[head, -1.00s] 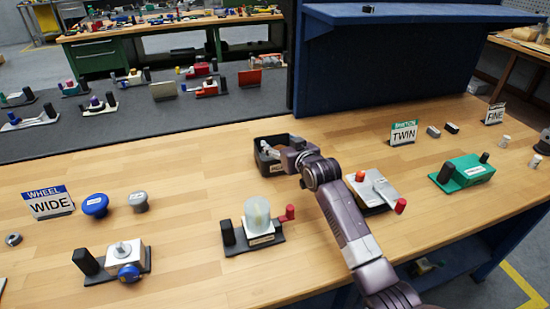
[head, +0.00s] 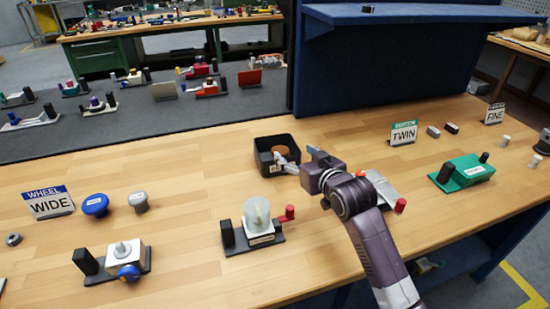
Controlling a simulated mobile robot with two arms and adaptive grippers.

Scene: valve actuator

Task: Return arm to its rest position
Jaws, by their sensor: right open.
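My right arm reaches in from the lower right over the wooden bench. Its gripper (head: 298,157) is open, with its fingers at the right edge of the black bin (head: 292,141). A brown round thing (head: 281,152) lies in the bin. I cannot tell whether a finger touches the bin's rim. My right arm partly hides a silver device with a red knob (head: 400,206). My left gripper is not in this view.
A device with a translucent dome (head: 257,217) stands in front of the bin. A white valve device with a blue knob (head: 129,272) is at the front left. A green device (head: 467,171) is at the right. Signs stand at WIDE (head: 50,204), TWIN (head: 404,133) and FINE (head: 494,114).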

